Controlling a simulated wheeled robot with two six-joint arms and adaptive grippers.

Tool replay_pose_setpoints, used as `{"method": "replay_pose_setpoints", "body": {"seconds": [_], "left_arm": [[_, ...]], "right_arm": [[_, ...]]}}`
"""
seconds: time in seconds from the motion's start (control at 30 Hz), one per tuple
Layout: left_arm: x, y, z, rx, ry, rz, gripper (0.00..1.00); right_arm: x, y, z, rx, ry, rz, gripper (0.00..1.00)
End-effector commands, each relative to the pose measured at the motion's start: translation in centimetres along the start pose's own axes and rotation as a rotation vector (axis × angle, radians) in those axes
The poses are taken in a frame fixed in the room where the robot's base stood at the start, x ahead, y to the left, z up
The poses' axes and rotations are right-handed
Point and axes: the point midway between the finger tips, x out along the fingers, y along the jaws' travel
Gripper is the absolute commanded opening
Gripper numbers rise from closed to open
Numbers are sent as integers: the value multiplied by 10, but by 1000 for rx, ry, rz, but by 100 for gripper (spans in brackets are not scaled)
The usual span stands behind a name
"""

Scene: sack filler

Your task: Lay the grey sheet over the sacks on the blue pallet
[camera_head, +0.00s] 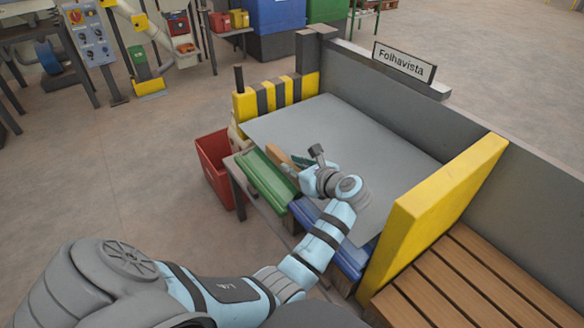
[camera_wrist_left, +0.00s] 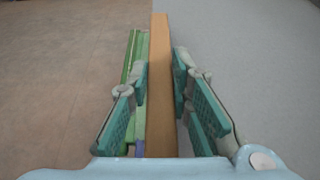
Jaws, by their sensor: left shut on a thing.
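The grey sheet (camera_head: 335,130) lies nearly flat across the bay between the striped wall and the yellow panel. It also fills the right of the left wrist view (camera_wrist_left: 250,60). My left gripper (camera_head: 299,165) is at its near edge, shut on a wooden strip (camera_head: 280,159) there. The strip runs between the fingers in the wrist view (camera_wrist_left: 161,75). A green, long-sided shape (camera_head: 265,178) and blue shapes (camera_head: 352,258) show under the near edge. I cannot tell which are sacks and which is the pallet. Most of what lies below is hidden. My right gripper is out of view.
A yellow panel (camera_head: 430,215) stands right of the sheet, with wooden slats (camera_head: 480,275) beyond it. A grey wall with a Folhavista sign (camera_head: 404,62) runs behind. A red bin (camera_head: 215,165) stands at the left. The floor at left is open.

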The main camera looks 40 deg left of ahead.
Motion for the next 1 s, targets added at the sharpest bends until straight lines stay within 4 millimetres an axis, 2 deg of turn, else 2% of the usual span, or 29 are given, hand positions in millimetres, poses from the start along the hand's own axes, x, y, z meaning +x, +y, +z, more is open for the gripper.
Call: {"method": "replay_pose_setpoints", "body": {"seconds": [0.1, 0.13, 0.27, 0.53, 0.63, 0.9, 1.0], "left_arm": [[0, 0, 2, -1, -1, -1, 0], [0, 0, 2, -1, -1, -1, 24], [0, 0, 1, -1, -1, 0, 43], [0, 0, 1, 0, 0, 0, 43], [-4, 0, 9, -3, -1, -1, 43], [-28, -1, 69, -5, -1, -2, 43], [-35, -1, 85, -3, -1, -1, 43]], "right_arm": [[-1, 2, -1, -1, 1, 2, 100], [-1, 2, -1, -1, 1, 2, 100], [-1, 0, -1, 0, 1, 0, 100], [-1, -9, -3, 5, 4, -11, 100], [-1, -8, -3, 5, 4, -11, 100], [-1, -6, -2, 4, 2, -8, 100], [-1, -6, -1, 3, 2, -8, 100]]}}
